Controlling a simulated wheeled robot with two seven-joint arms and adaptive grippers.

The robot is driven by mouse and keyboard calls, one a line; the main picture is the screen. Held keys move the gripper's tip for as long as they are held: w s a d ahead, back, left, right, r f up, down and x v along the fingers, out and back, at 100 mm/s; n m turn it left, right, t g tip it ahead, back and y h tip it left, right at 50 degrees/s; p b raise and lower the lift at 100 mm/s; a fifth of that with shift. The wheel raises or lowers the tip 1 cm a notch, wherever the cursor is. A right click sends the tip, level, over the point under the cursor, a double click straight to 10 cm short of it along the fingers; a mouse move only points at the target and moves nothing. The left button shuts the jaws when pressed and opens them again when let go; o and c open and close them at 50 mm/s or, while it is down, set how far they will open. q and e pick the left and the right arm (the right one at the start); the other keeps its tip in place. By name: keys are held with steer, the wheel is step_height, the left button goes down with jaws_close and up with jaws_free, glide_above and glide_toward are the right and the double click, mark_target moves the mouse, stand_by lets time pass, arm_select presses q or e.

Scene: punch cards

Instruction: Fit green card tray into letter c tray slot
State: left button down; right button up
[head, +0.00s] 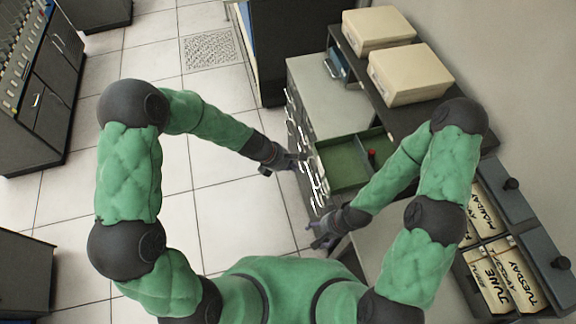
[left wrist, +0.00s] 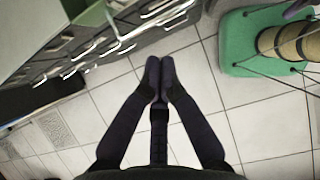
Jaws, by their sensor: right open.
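A green-lined tray (head: 343,163) with dark edges sits at the grey cabinet, right of my left gripper; I cannot tell if it is pulled out of a slot. The cabinet front (head: 303,140) has several drawers with metal handles, which also show in the left wrist view (left wrist: 88,42). No letter C is readable. My left gripper (head: 290,162) is beside the cabinet front; its fingertips meet, empty, in the left wrist view (left wrist: 159,72). My right gripper (head: 322,236) is open and empty, below the tray near the cabinet's near corner.
Two beige boxes (head: 408,74) lie on the dark shelf behind. Labelled card trays (head: 497,270) stand at lower right. Tiled floor (head: 215,190) left of the cabinet is clear.

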arm_select(q)
steer(key=b+x, duration=0.4)
steer(key=x, duration=0.3)
steer(key=shift+d+f+b, duration=0.2)
steer(key=shift+f+b, duration=0.05)
steer(key=shift+b, duration=0.1)
stand_by(0.4)
